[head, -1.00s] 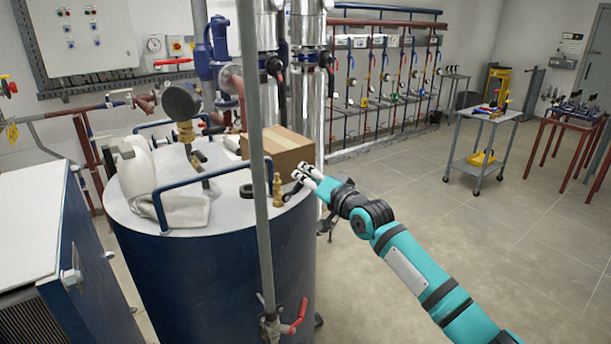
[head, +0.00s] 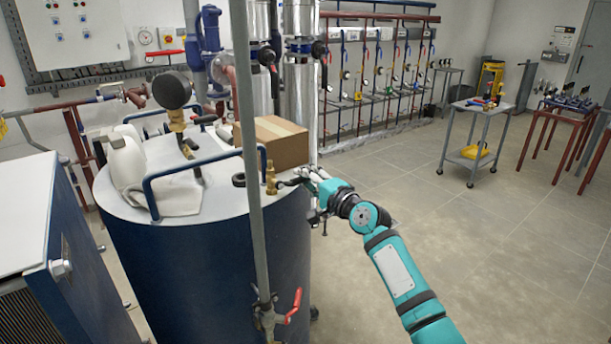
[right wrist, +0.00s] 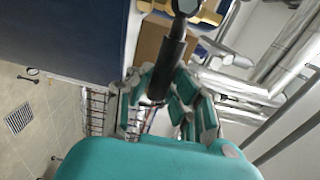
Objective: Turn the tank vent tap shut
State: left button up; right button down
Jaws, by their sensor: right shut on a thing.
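The tank vent tap (head: 270,178) is a small brass fitting standing on the right rim of the blue tank's pale lid (head: 222,192). Its black lever (head: 290,183) points out sideways to the right, towards my right gripper (head: 308,180). In the right wrist view the black lever (right wrist: 168,65) runs down between the teal-padded fingers of the right gripper (right wrist: 160,95). These fingers are shut on it near its outer end. Brass (right wrist: 208,12) shows at the top of that view. My left gripper is not in view.
A cardboard box (head: 275,143) stands on the lid just behind the tap. A grey vertical pipe (head: 250,120) with a red-handled valve (head: 294,308) passes in front of the tank. A blue rail (head: 165,175) and white jug (head: 125,165) are left. Open floor lies to the right.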

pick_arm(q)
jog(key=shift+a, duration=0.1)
pick_arm(e)
jog(key=shift+f, duration=0.25)
jog(key=c, duration=1.2)
grip_release()
jog(key=shift+d, duration=0.1)
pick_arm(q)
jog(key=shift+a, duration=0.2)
pick_arm(e)
jog(key=shift+r, duration=0.1)
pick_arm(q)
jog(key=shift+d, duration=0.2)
pick_arm(e)
jog(key=v, duration=1.2)
